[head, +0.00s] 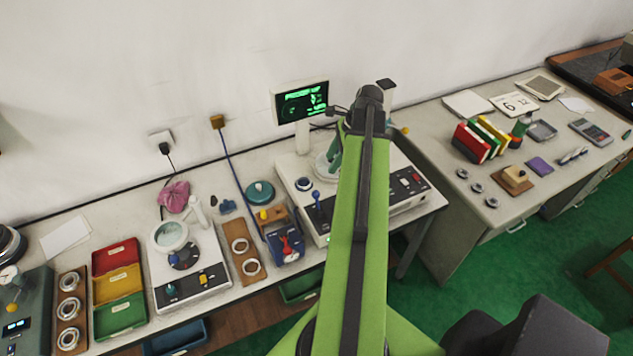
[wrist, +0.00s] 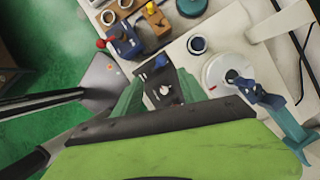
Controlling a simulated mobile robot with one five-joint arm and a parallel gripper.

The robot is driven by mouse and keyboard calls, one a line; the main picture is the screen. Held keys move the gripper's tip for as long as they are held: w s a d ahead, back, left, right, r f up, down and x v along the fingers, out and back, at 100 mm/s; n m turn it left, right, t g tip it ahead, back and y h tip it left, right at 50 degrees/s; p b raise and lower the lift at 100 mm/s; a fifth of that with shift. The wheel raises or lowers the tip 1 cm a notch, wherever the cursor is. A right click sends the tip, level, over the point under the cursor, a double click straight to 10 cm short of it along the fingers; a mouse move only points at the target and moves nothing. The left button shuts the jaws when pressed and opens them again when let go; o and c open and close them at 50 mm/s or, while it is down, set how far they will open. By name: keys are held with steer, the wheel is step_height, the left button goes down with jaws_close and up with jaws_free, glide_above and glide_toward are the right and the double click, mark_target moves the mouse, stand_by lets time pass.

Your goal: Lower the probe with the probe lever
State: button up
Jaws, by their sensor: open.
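The probe lever (head: 317,198), with a blue knob, stands on the front left of the pale measuring machine (head: 316,226). In the wrist view the blue knob (wrist: 161,62) shows on a dark panel (wrist: 163,88) just beyond my gripper. My gripper (wrist: 160,90) is open, its two green fingers spread on either side of that panel, with nothing held. Contact with the lever cannot be told. The probe (wrist: 262,95), dark blue, is over the round pale turntable (wrist: 215,68) at right, beside a teal column (wrist: 288,130). In the head view my arm hides part of the machine.
A blue box with a red lever (head: 287,246) stands left of the machine. A dark ring (head: 304,184) lies behind the probe lever. The lit monitor (head: 301,101) stands at the back. A second desk (head: 435,135) with books is at right.

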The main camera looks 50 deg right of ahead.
mark_target(316, 191)
steer(key=shift+m, duration=0.4)
steer(key=b+x, duration=1.6)
steer(key=shift+s+d+f, duration=0.2)
steer(key=shift+d+f, duration=0.15)
steer(key=shift+f, duration=0.15)
steer(key=shift+r, duration=0.1)
jaws_close()
steer(key=shift+w, duration=0.1)
